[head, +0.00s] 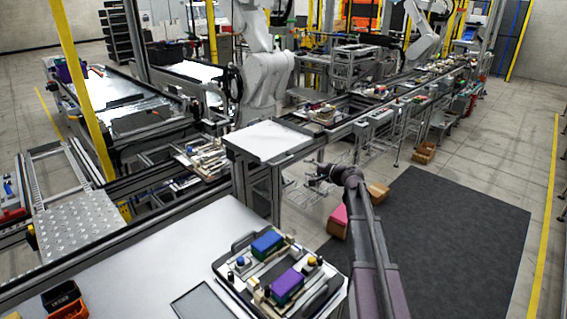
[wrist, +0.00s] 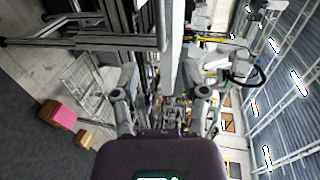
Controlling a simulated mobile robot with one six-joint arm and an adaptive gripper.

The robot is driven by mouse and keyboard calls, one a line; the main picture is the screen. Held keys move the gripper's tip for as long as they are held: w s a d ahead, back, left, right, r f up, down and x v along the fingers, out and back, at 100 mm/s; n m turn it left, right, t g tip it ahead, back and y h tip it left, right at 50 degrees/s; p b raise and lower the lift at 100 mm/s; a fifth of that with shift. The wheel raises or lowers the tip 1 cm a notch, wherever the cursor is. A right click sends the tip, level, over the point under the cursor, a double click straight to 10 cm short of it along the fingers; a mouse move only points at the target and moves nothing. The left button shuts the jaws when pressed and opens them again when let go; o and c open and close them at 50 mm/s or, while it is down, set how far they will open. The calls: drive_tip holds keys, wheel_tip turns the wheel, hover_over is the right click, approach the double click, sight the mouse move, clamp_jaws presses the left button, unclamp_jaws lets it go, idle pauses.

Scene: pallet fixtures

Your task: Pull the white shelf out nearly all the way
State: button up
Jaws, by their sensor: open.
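The white shelf (head: 268,141) is a flat, pale panel on a grey frame near the middle of the head view. In the wrist view its narrow edge (wrist: 174,55) runs upright, between the directions of the two fingers. My gripper (head: 318,178) is low at the right of the shelf in the head view. In the wrist view my gripper (wrist: 160,97) has its fingers spread apart with nothing between them. The shelf edge lies beyond the fingertips; I cannot tell the exact gap.
A wire rack (wrist: 85,85) stands beside the shelf frame. A pink-topped box (head: 337,221) and a cardboard box (head: 377,191) are on the floor near my arm. A tray with blue and purple blocks (head: 222,268) sits on the near table. The dark mat (head: 450,230) is clear.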

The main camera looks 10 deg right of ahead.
sight(284, 160)
drive_tip(key=b+x, duration=0.2)
drive_tip(key=x, duration=1.1)
drive_tip(key=shift+w+a+b, duration=0.1)
drive_tip(key=shift+w+b, duration=0.05)
drive_tip(key=shift+b, duration=0.2)
clamp_jaws()
